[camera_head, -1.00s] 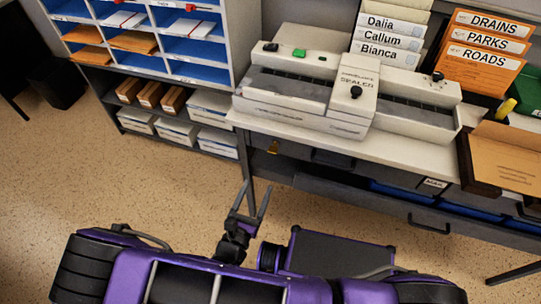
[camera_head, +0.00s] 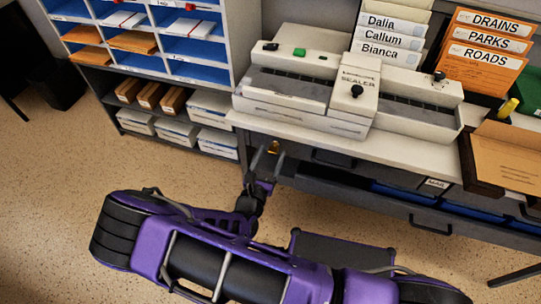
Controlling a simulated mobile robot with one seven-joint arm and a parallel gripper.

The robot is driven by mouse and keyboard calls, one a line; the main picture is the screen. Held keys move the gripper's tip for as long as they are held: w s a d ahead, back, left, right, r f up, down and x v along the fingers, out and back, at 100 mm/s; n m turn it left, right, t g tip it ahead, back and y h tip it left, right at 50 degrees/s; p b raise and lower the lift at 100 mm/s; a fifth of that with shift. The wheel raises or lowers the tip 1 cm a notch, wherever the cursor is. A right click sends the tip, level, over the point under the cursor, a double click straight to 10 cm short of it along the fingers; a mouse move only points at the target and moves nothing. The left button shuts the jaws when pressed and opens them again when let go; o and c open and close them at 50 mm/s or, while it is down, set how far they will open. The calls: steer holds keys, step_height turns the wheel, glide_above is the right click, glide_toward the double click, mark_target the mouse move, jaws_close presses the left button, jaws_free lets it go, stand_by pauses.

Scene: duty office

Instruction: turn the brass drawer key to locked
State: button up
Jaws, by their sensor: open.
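The brass key (camera_head: 273,147) is a small gold shape on the dark drawer front, under the left part of the white worktop. My gripper (camera_head: 267,163) is at the drawer front, with its two fingers pointing up toward the key and apart. The key shows between or just beyond the fingertips. I cannot tell whether the fingers touch it or which way the key is turned, as it is small and partly covered.
A white envelope sealer (camera_head: 340,95) stands on the worktop (camera_head: 430,153) above the drawers. A pigeonhole shelf (camera_head: 160,75) is at the left. A dark drawer handle (camera_head: 430,226) juts out at the right. Speckled floor (camera_head: 50,200) is free at the left.

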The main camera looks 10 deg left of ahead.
jaws_close()
stand_by(0.4)
steer(key=n+p, duration=0.3)
steer(key=n, duration=1.4)
steer(key=shift+n, duration=0.4)
stand_by(0.4)
